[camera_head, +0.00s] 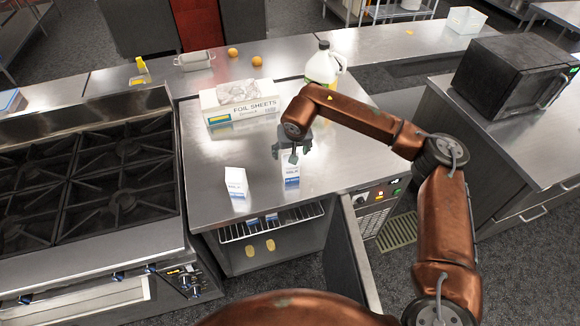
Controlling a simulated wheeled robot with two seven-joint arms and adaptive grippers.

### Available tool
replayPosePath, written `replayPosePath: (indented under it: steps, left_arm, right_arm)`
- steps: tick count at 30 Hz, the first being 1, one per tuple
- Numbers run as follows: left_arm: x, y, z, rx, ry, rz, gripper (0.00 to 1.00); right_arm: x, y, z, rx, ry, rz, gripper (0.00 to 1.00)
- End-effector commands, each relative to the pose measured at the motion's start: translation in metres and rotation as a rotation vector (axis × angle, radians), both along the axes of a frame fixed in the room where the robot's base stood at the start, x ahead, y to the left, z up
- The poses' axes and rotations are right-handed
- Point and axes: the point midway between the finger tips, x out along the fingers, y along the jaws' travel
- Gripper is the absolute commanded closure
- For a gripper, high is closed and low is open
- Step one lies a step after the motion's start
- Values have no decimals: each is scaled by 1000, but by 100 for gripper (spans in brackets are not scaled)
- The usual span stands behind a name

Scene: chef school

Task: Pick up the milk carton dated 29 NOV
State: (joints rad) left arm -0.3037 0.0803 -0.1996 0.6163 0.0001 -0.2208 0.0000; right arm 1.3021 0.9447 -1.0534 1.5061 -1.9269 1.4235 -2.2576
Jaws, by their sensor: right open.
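Two small white and blue milk cartons stand upright on the steel counter (215,200). The left milk carton (236,182) stands free near the front edge. The right milk carton (291,174) stands behind and to the right of it, its top partly hidden by my right gripper (290,157). The dates on both cartons are too small to read. My right gripper is open and points down at the right carton's top; I cannot tell whether the fingers touch it. My left gripper is not in view.
A foil sheets box (240,107) and a large white jug (323,68) stand behind the gripper. A stove (120,195) is on the left, a black microwave (515,72) on the right. Below the counter, an open compartment holds a wire rack (272,222), with its door (350,255) swung open. The counter's left front is clear.

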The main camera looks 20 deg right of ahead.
Motion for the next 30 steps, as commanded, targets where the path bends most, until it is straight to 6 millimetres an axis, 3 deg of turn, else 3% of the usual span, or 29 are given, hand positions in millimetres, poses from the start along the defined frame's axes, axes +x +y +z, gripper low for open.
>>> replayPosePath:
  steps: [13,21,30]
  left_arm:
    - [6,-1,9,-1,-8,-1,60]
    - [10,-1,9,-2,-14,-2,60]
    - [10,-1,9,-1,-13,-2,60]
  right_arm:
    - [21,-3,-45,6,0,3,36]
    - [23,-3,-49,6,-1,4,37]
    - [23,-3,-49,6,-1,4,58]
